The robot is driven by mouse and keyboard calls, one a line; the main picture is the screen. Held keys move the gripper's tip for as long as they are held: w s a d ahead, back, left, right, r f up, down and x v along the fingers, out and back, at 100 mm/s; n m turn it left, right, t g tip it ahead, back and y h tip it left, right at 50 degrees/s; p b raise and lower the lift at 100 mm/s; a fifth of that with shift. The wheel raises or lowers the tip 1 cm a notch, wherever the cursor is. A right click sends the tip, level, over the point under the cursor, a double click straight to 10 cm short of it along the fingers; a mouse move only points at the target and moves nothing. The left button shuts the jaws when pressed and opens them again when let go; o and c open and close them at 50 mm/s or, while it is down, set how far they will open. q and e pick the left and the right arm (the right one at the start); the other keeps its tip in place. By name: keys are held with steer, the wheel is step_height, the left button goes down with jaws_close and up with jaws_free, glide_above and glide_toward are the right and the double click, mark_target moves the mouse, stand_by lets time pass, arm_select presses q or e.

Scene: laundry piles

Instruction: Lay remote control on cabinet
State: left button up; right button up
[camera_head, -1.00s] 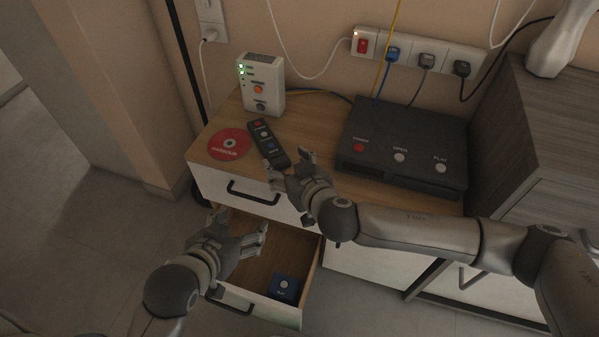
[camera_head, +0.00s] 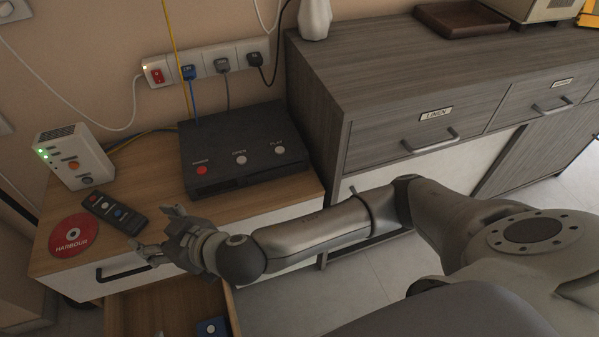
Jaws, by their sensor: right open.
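The dark remote control (camera_head: 115,213) with coloured buttons lies on the wooden top of the low cabinet (camera_head: 262,202), between a red disc and my right gripper. My right gripper (camera_head: 155,232) is open and empty, just right of and in front of the remote, near the cabinet's front edge. I cannot tell whether a fingertip touches the remote. My left gripper is out of view, apart from perhaps a small grey tip at the bottom edge.
A red disc (camera_head: 71,236), a white router (camera_head: 74,158) and a black player box (camera_head: 242,150) share the low cabinet top. Its drawer (camera_head: 150,308) is open below, with a blue item (camera_head: 211,327) inside. A taller grey cabinet (camera_head: 390,70) with a vase (camera_head: 314,18) stands right.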

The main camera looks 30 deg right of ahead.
steer(key=s+d+f+m+g+h, duration=0.1)
steer(key=s+d+f+h, duration=0.1)
steer(key=s+d, duration=0.3)
steer(key=s+d+f+m+g+h, duration=0.2)
steer(key=s+d+f, duration=0.3)
steer(key=d, duration=0.6)
steer(key=s+d+f+m+g+h, duration=0.1)
steer(key=s+d+f+g+h, duration=0.1)
steer(key=s+d, duration=0.4)
steer(key=d+f, duration=0.1)
steer(key=d, duration=0.2)
steer(key=shift+f+h, duration=0.25)
steer(key=shift+h, duration=0.05)
steer(key=shift+w, duration=0.1)
